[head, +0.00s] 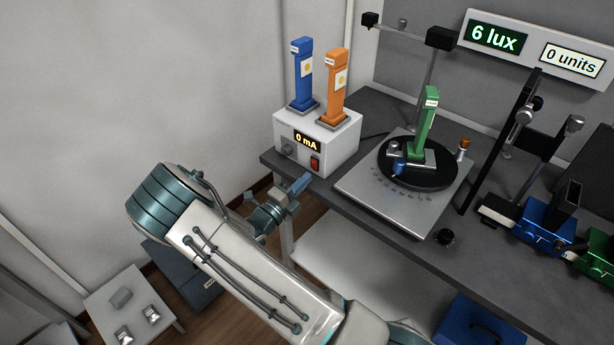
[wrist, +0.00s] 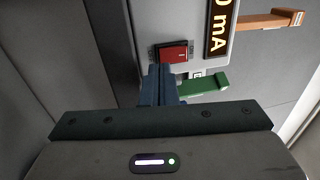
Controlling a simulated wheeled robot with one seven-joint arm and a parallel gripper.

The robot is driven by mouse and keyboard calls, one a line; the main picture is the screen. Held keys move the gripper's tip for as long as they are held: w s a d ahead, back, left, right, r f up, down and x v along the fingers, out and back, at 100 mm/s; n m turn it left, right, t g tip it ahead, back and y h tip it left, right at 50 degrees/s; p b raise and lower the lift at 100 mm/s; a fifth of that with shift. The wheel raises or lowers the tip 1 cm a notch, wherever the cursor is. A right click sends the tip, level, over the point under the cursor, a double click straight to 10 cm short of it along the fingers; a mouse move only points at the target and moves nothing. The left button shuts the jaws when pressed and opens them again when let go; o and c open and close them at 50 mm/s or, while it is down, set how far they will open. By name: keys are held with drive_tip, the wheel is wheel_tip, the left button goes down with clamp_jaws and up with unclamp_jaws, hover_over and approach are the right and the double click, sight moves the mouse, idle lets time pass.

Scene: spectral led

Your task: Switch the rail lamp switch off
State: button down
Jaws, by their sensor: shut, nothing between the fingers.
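A red rocker switch (head: 315,163) sits on the front of a white box beside its "0 mA" readout (head: 307,140). The red switch also shows close up in the wrist view (wrist: 172,52), with the readout (wrist: 218,25) to its right. I cannot read a label that ties this switch to the rail lamp. My gripper (head: 304,181) is in front of the box, just below the switch. In the wrist view its blue fingers (wrist: 160,68) are together and empty, with the tips close to the switch's lower edge. I cannot tell whether they touch it.
Blue (head: 302,75) and orange (head: 333,88) modules stand on the box (head: 335,152). A green module (head: 428,120) stands on a black turntable to the right. A wall display (head: 535,48) reads "6 lux" and "0 units". Black posts (head: 500,140) stand farther right. Floor space lies left of the bench.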

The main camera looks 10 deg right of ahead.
drive_tip(key=b+v, duration=0.1)
drive_tip(key=v, duration=1)
drive_tip(key=shift+s+a, duration=0.3)
drive_tip(key=shift+f, duration=0.15)
drive_tip(key=s+d+r+m+g+y+p, duration=0.1)
drive_tip(key=s+d+r+m+g+y, duration=0.2)
drive_tip(key=s+d+r+m+g, duration=0.55)
drive_tip(key=s+d+r+m+g+y+p, duration=0.1)
drive_tip(key=s+d+r+m+g+y, duration=0.3)
drive_tip(key=m, duration=1)
drive_tip(key=s+a+r+m+t+y+p, duration=0.1)
drive_tip(key=s+r+m+y, duration=0.3)
drive_tip(key=m, duration=0.6)
drive_tip(key=s+a+r+m+t+y, duration=0.1)
drive_tip(key=r+m+y, duration=0.4)
drive_tip(key=m, duration=0.5)
drive_tip(key=shift+s+a+r+t+p, duration=0.4)
drive_tip(key=shift+s+t, duration=0.35)
drive_tip(key=shift+s, duration=0.65)
